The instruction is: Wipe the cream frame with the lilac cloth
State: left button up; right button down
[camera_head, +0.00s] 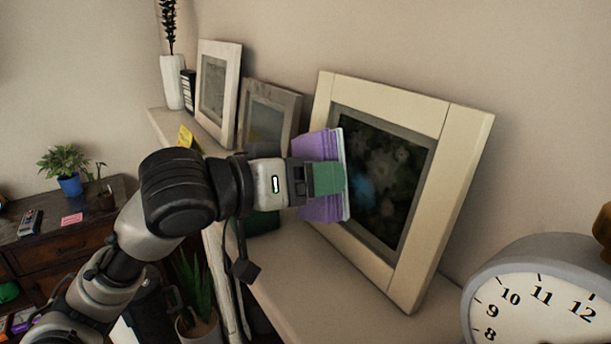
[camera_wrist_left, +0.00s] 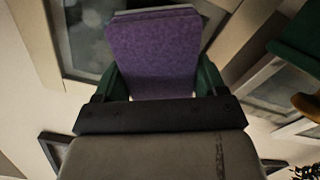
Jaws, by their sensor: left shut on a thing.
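The large cream frame (camera_head: 470,150) leans against the wall on the shelf in the head view, with a dark picture behind its front. My left gripper (camera_head: 330,179) is shut on the lilac cloth (camera_head: 318,146), which looks like a flat pad with a pale front edge. The cloth is in front of the left part of the cream frame; I cannot tell whether it touches. In the left wrist view the lilac cloth (camera_wrist_left: 153,50) sits between my green fingers, with the cream frame (camera_wrist_left: 38,45) behind it. My right gripper is not in view.
A round clock (camera_head: 540,295) stands at the right end of the shelf (camera_head: 285,285). A grey frame (camera_head: 268,112), a white frame (camera_head: 219,95) and a white vase (camera_head: 172,82) stand to the left. A dark desk (camera_head: 75,245) is at lower left.

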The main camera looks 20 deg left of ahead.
aim_at(380, 200)
pick_arm(q)
jog(key=shift+x, duration=0.85)
dwell(0.4)
jog(key=shift+p, duration=0.3)
jog(key=shift+s+d+r+p, duration=0.1)
jog(key=shift+s+d+p, duration=0.3)
jog(key=shift+s+d, duration=0.05)
jog(key=shift+s+d+p, duration=0.5)
jog(key=shift+s+d, duration=0.4)
jog(key=shift+d, duration=0.05)
jog(key=shift+s+d+p, duration=0.45)
jog(key=shift+d+p, duration=0.1)
jog(key=shift+d, duration=0.1)
jog(key=shift+s+d+p, duration=0.3)
jog(key=shift+s+d, duration=0.3)
jog(key=shift+d, duration=0.3)
